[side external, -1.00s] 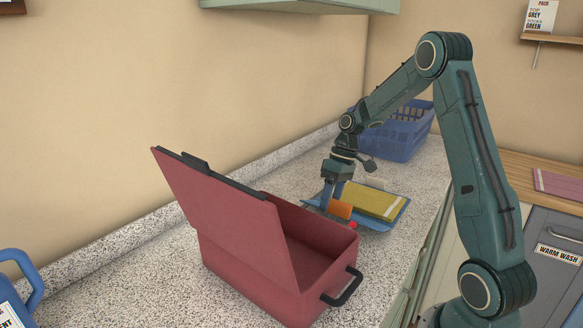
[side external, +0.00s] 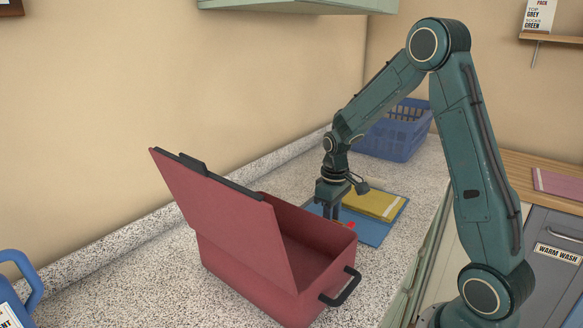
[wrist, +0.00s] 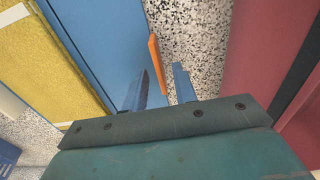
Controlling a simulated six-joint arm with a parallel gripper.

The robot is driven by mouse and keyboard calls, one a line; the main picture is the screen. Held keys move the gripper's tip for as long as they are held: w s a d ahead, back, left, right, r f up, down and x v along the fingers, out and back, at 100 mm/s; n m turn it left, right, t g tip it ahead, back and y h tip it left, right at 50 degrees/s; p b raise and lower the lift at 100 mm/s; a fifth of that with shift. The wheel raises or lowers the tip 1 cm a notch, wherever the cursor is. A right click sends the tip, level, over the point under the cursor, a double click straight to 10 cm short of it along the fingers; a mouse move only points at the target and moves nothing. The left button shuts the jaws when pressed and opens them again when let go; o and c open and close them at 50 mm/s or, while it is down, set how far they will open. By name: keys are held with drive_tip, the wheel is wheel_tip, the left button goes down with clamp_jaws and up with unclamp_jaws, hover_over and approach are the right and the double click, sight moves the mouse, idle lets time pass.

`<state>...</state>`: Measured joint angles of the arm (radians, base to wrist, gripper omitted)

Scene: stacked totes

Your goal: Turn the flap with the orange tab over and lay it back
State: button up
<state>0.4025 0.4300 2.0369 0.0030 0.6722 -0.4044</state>
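A blue folding sheet (side external: 372,232) lies on the speckled counter behind the red tote, with a yellow folded cloth (side external: 377,204) on its far part. In the wrist view the blue flap (wrist: 112,38) looks flat, and an orange tab (wrist: 156,62) sticks out at its edge. My gripper (side external: 332,212) is low over the near left end of the sheet, pointing down. In the wrist view its fingers (wrist: 159,90) are apart, with the tab between them and a gap on each side. The tab is hidden in the side view. A small red spot (side external: 350,225) shows beside the fingers.
The red tote (side external: 325,246) with its raised lid (side external: 225,210) stands close in front of my gripper. A blue basket (side external: 397,140) stands at the back. A blue jug (side external: 20,285) is at the far left.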

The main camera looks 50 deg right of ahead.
wheel_tip(320, 180, up, 12)
drive_tip(key=s+a+r+t, duration=0.2)
drive_tip(key=s+a+r, duration=0.4)
drive_tip(key=a, duration=0.3)
drive_tip(key=shift+s+r+h, duration=0.3)
drive_tip(key=shift+s+r, duration=0.05)
drive_tip(key=shift+s, duration=0.3)
idle(0.6)
drive_tip(key=s+a+t, duration=0.3)
drive_tip(key=s+a, duration=0.3)
drive_tip(key=s, duration=0.5)
drive_tip(key=shift+s+a+t, duration=0.25)
drive_tip(key=shift+a+t, duration=0.05)
drive_tip(key=shift+a, duration=0.05)
drive_tip(key=shift+w+r, duration=0.15)
